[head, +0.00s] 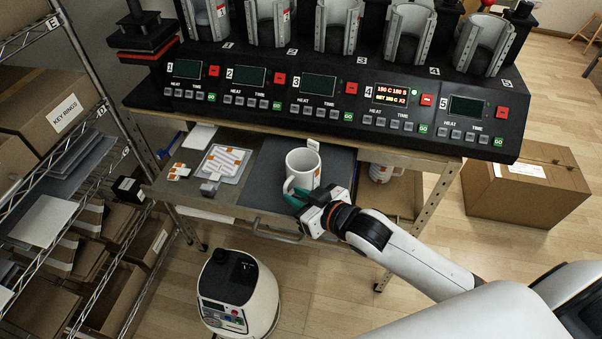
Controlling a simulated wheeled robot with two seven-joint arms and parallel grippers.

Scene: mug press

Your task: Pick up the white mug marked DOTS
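A white mug (303,171) stands upright on a dark mat (262,182) on the pull-out work surface below the press. Its handle is on the left side, and no marking is readable on the side I see. My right gripper (297,199) reaches in from the right, with its green fingertips at the front lower left of the mug, by the handle. They overlap the handle in the picture; I cannot tell whether they grip it. A second mug (380,173), white with orange marks, sits in a compartment to the right, partly hidden. My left gripper is not in view.
A press (325,100) with several numbered stations runs above the work surface; station 4's display is lit. A tray (222,162) with orange-marked pieces lies left of the mat. A wire shelf stands left, a round white machine (238,292) on the floor, a cardboard box (525,183) right.

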